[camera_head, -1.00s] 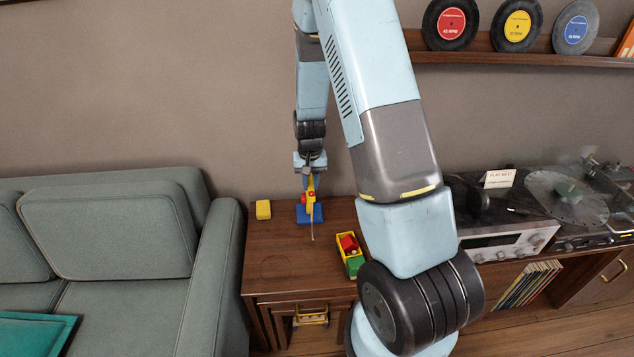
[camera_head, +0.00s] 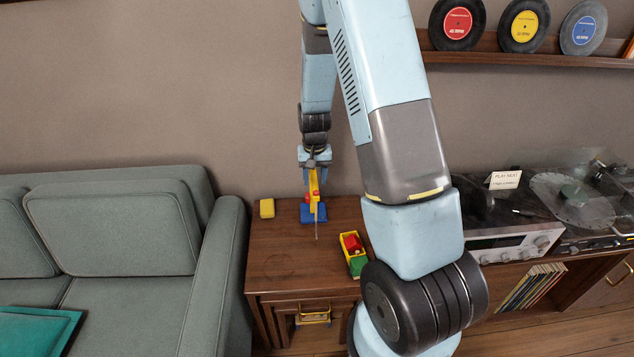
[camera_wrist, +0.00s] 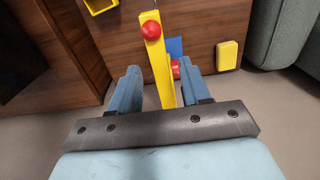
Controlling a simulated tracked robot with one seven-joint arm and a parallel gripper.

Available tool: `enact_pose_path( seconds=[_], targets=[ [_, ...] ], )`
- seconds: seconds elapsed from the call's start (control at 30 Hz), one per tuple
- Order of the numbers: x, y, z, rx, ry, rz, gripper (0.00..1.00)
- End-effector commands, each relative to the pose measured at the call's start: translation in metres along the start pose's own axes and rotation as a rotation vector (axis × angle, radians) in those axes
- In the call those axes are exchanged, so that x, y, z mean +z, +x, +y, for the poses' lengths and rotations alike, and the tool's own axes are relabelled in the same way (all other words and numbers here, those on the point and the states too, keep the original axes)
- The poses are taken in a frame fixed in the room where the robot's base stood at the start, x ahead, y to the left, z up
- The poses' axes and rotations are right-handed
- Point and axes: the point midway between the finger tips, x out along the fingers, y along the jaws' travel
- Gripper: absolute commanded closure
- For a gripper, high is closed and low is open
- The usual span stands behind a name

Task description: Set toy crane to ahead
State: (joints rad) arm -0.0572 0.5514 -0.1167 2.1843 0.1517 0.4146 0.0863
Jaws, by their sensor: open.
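The toy crane has a yellow boom (camera_head: 314,184) with red parts and a blue base (camera_head: 308,214). It stands near the back of the wooden side table (camera_head: 285,262). My gripper (camera_head: 316,175) points down over the crane's top. In the wrist view, the yellow boom (camera_wrist: 160,65) with its red knob (camera_wrist: 151,30) lies between the spread fingers of my gripper (camera_wrist: 153,88). Gaps show on both sides, wider on the left. The blue base (camera_wrist: 175,46) is partly hidden behind the boom.
A yellow block (camera_head: 267,208) lies left of the crane. A toy truck (camera_head: 353,255) with yellow, red and green parts stands at the table's right front. A grey sofa (camera_head: 125,235) adjoins on the left. Audio equipment (camera_head: 515,240) stands right. The table's left front is clear.

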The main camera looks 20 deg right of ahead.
Motion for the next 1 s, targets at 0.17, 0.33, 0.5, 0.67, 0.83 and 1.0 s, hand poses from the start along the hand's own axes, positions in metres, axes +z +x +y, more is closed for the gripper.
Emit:
enact_pose_path(
  seconds=[0.17, 0.33, 0.5, 0.67, 0.83, 1.0],
  targets=[
    [0.0, -0.031, -0.001, -0.002, 0.0, 0.004, 0.53],
    [0.001, -0.061, 0.0, -0.001, -0.001, 0.004, 0.53],
    [0.002, -0.089, 0.0, -0.001, 0.001, 0.002, 0.53],
    [0.003, -0.108, 0.001, 0.0, -0.001, 0.0, 0.53],
    [0.004, -0.116, 0.001, 0.0, 0.0, -0.002, 0.53],
    [0.004, -0.117, 0.001, 0.0, 0.0, -0.002, 0.53]
  ],
)
